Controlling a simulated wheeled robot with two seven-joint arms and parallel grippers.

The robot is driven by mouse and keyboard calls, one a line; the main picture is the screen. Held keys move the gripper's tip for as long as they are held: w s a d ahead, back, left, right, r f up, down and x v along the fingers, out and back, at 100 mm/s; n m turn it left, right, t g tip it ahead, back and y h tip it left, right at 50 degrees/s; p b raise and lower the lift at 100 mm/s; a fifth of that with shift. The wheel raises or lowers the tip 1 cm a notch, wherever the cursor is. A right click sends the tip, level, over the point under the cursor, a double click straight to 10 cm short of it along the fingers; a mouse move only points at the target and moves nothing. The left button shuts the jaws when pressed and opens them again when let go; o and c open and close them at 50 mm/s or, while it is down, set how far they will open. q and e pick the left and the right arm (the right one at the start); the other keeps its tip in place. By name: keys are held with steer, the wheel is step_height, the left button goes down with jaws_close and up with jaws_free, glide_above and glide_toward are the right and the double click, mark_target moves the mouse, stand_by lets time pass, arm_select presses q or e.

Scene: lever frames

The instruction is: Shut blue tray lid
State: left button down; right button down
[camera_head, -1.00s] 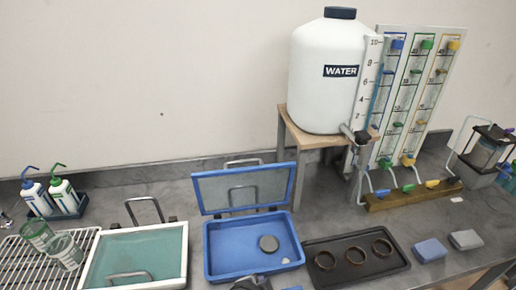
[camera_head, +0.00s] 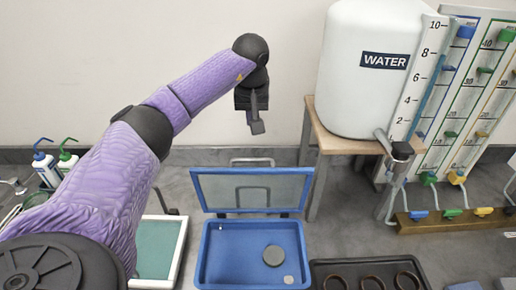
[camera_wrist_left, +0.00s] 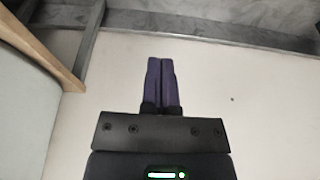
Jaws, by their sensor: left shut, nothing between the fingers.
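The blue tray (camera_head: 210,262) stands open on the grey bench in the head view. Its lid (camera_head: 252,190), a blue frame with a clear pane, stands raised along the tray's back edge. A grey disc (camera_head: 274,256) and a small pale piece (camera_head: 289,280) lie inside the tray. My left gripper (camera_head: 257,127) hangs in the air above and behind the lid, apart from it. In the left wrist view its fingers (camera_wrist_left: 161,84) are together and empty, with the wall behind. My right gripper does not show.
A white water tank (camera_head: 365,100) on a wooden stand (camera_head: 340,143) is to the right of my left gripper. A white-framed tray (camera_head: 178,255) is left of the blue tray, and a black tray with rings (camera_head: 320,268) is to its right.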

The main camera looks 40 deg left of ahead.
arm_select(q)
step_height(320, 180, down, 8)
steer(key=s+d+p, duration=0.1)
steer(key=shift+f, duration=0.15)
stand_by(0.5)
